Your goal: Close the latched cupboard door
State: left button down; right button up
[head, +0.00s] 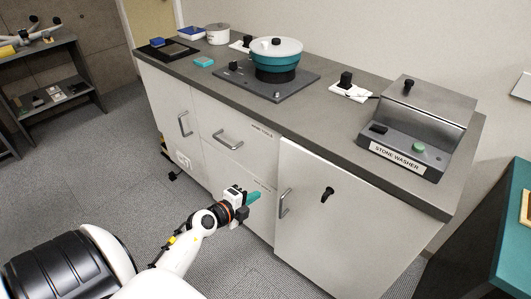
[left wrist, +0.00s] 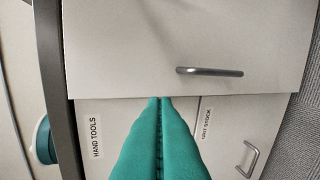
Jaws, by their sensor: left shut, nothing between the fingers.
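The pale cupboard door (head: 335,240) is under the right part of the counter. It has a metal bar handle (head: 285,203) near its left edge and a black latch knob (head: 327,193), tilted, to the right of the handle. The door seems to stand slightly proud of the drawer fronts; how far is hard to tell. My left gripper (head: 253,197) is shut and empty, its teal fingers pointing at the cabinet left of the handle. In the left wrist view, the fingers (left wrist: 159,105) point near the door edge, with the handle (left wrist: 210,72) beside them. My right gripper is not in view.
A drawer with a bar handle (head: 228,139) and another cabinet front are left of the door. A stone washer (head: 408,140) and a teal-bowled machine (head: 277,60) stand on the counter (head: 325,112). A teal-topped table (head: 500,235) is at right. Carpet (head: 110,165) at left is clear.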

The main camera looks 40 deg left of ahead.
pick_arm(q)
jog(key=r, duration=0.1)
jog(key=b, duration=0.3)
send_near(282, 170)
jog(key=shift+y, duration=0.3)
jog(key=x, duration=0.3)
jog(key=f+x, duration=0.1)
jog(key=x, duration=0.1)
jog(key=shift+d, duration=0.35)
jog(key=shift+w, duration=0.75)
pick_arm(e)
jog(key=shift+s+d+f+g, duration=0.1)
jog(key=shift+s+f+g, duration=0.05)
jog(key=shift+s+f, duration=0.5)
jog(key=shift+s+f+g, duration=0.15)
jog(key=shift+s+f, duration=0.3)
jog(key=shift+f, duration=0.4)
pick_arm(q)
jog(key=shift+w, duration=0.1)
jog(key=shift+w+f+m, duration=0.1)
jog(key=shift+w+m, duration=0.2)
jog(key=shift+w, duration=0.55)
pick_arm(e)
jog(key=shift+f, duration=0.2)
pick_arm(q)
jog(key=shift+s, duration=0.1)
